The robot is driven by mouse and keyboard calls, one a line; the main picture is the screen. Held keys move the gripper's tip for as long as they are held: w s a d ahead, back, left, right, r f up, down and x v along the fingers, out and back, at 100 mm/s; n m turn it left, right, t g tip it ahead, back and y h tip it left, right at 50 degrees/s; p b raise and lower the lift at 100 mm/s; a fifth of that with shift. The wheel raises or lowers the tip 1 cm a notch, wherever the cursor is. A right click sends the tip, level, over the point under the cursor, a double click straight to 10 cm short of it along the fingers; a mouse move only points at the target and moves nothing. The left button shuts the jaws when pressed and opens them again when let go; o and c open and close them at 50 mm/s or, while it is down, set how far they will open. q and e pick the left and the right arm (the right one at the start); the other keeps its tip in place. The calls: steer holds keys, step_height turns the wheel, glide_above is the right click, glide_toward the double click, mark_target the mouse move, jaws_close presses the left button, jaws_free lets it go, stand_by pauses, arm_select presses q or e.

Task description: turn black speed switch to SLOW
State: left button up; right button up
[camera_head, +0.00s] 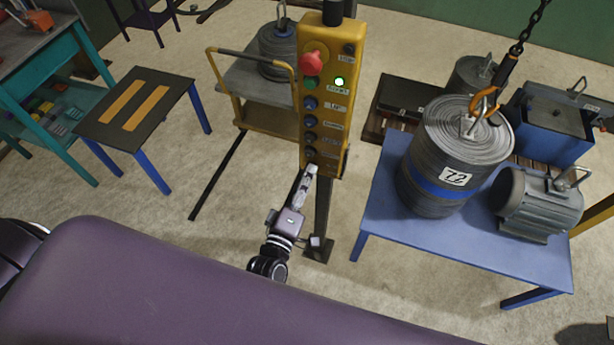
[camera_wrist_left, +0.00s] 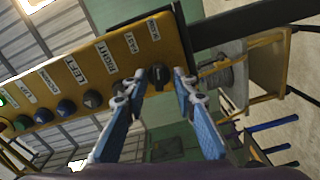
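The yellow control box (camera_head: 326,95) stands upright on a post in the head view. It slants across the left wrist view (camera_wrist_left: 90,72). The black speed switch (camera_wrist_left: 160,74) sits near the end of its face, beside small white labels. Which label its knob points at is too small to tell. My left gripper (camera_head: 309,172) is at the lower end of the box in the head view. In the left wrist view its two blue-grey fingers (camera_wrist_left: 159,80) are apart, one on each side of the switch. I cannot tell whether they touch it. My right gripper is out of view.
A red stop knob (camera_head: 313,60), a lit green lamp (camera_head: 339,82) and several buttons are above on the box. A blue table (camera_head: 385,215) at right bears a coil drum (camera_head: 430,165) on a hook (camera_head: 486,102) and a motor (camera_head: 540,205). A yellow cart (camera_head: 262,118) stands behind.

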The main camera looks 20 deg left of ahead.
arm_select(q)
steer(key=s, duration=1.2)
steer(key=shift+a, duration=0.2)
